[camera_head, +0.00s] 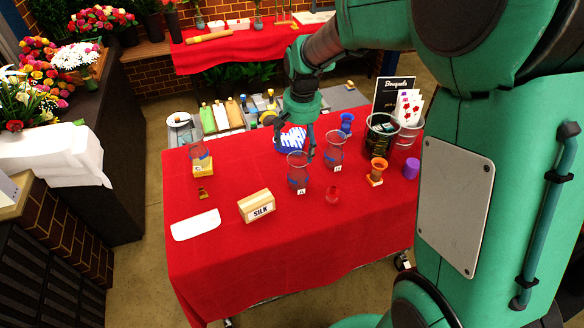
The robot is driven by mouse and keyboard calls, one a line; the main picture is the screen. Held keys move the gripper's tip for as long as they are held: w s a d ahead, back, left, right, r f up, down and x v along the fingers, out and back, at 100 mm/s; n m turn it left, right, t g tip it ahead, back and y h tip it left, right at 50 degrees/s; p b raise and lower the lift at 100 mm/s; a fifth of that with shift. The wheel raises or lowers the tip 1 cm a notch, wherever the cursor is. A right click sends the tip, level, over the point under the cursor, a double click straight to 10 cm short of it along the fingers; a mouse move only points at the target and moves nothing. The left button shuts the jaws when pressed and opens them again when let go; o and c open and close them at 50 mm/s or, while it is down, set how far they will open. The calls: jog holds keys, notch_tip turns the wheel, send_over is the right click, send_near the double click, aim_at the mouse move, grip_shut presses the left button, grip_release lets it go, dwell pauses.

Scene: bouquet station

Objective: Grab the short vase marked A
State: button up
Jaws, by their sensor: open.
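The glass vase marked A (298,172) stands upright on the red cloth near the table's middle. A similar clear vase (335,150) stands behind it to the right; its small label is hard to read. Another glass vase (199,157), with a label that looks like C, is at the left on a wooden block. My gripper (311,153) points down from above, between vase A and the vase to its right. Its fingers are small and partly lost against the vases and the blue-and-white item behind. Vase A is not in its grasp.
A wooden SILK box (257,206), a white card (196,225) and a small red glass (332,195) are in front. A blue-and-white heart-shaped item (289,138) is behind. The front cloth is clear.

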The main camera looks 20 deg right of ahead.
jog(key=m+g+p, duration=0.1)
send_near(298, 176)
jog(key=w+d, duration=0.1)
jog(key=w, duration=0.2)
jog(key=shift+d+r, duration=0.1)
jog(key=shift+r, duration=0.05)
jog(key=shift+f, duration=4.3)
jog(key=shift+f, duration=2.6)
jog(key=c, duration=1.8)
